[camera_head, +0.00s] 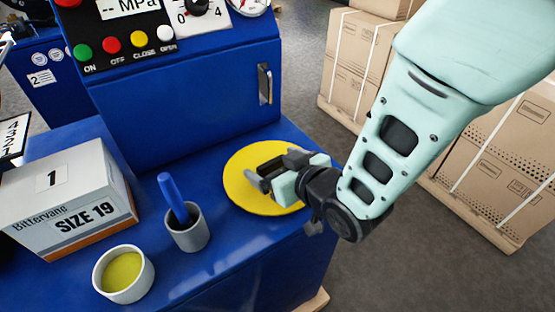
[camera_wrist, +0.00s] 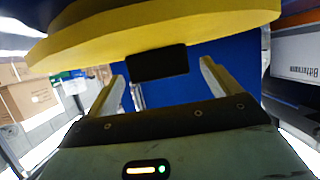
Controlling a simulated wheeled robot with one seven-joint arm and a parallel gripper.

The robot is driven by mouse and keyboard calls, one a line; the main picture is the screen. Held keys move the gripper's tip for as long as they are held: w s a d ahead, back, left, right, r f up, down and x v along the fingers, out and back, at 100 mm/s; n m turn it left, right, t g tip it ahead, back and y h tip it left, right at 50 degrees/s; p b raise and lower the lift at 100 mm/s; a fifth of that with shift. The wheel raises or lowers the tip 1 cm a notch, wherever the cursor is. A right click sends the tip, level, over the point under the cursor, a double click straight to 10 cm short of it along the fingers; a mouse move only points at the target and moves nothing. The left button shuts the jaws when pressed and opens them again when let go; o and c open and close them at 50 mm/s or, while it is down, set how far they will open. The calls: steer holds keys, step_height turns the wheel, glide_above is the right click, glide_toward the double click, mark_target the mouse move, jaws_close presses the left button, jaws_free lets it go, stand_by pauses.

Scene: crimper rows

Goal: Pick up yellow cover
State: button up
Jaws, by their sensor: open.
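The yellow cover (camera_head: 242,196) is a flat round disc lying on the blue bench top, partly hidden by my gripper. My gripper (camera_head: 270,171) reaches in from the right, low over the cover, with its fingers apart. In the wrist view the cover (camera_wrist: 90,38) fills the upper part as a thick yellow edge. A dark block (camera_wrist: 157,63), which looks like the cover's handle, lies between the directions of my two fingers (camera_wrist: 163,72). Gaps show on both sides of the block, and I see no finger touching it.
On the bench left of the cover stand a grey cup (camera_head: 188,236) with a blue-handled tool (camera_head: 173,197), a white pot (camera_head: 124,295) and a SIZE 19 box (camera_head: 85,203). The blue machine (camera_head: 190,95) rises behind. Cardboard boxes (camera_head: 345,65) stand on the floor.

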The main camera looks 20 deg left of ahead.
steer(key=shift+x, duration=0.85)
steer(key=c, duration=1.2)
steer(key=shift+r, duration=0.15)
